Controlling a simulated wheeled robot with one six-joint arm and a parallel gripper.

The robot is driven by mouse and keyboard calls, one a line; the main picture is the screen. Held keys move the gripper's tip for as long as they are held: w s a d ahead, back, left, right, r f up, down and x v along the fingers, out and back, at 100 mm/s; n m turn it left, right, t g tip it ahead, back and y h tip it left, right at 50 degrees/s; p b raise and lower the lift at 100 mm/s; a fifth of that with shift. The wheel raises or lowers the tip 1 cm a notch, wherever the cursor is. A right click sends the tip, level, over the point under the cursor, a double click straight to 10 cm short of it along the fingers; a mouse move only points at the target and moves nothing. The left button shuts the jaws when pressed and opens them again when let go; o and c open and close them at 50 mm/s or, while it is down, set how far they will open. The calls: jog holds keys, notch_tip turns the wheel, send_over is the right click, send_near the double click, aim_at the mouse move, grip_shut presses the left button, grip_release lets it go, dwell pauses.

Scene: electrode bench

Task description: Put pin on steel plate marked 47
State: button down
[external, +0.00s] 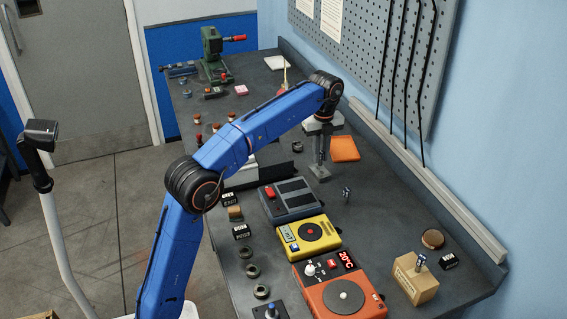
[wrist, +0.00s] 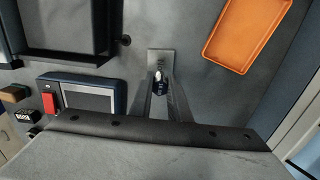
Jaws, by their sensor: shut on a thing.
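My gripper (external: 321,158) points down over the middle of the bench, shut on a small pin. In the wrist view, my gripper (wrist: 160,90) has its two fingers close together around the pin (wrist: 160,84), which shows a pale top and a dark body. A small grey steel plate (wrist: 160,60) lies on the bench just under and beyond the fingertips. In the external view the plate (external: 320,173) sits at the foot of the gripper. Its marking is too small to read. I cannot tell whether the pin touches the plate.
An orange tray (external: 345,149) lies to the right of my gripper. A grey-blue device with a red button (external: 289,198) stands nearby at left, with yellow (external: 309,234) and orange (external: 338,289) devices nearer. A wooden block (external: 413,280) stands at right. Bench is clear around the plate's right side.

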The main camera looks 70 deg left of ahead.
aim_at(321, 152)
jog(key=shift+f, duration=1.05)
jog(key=c, duration=1.7)
grip_release()
jog(key=shift+f, duration=0.1)
jog(key=shift+o, duration=0.2)
notch_tip(321, 152, up, 11)
jog(key=shift+r, duration=0.65)
jog(key=shift+d, duration=0.1)
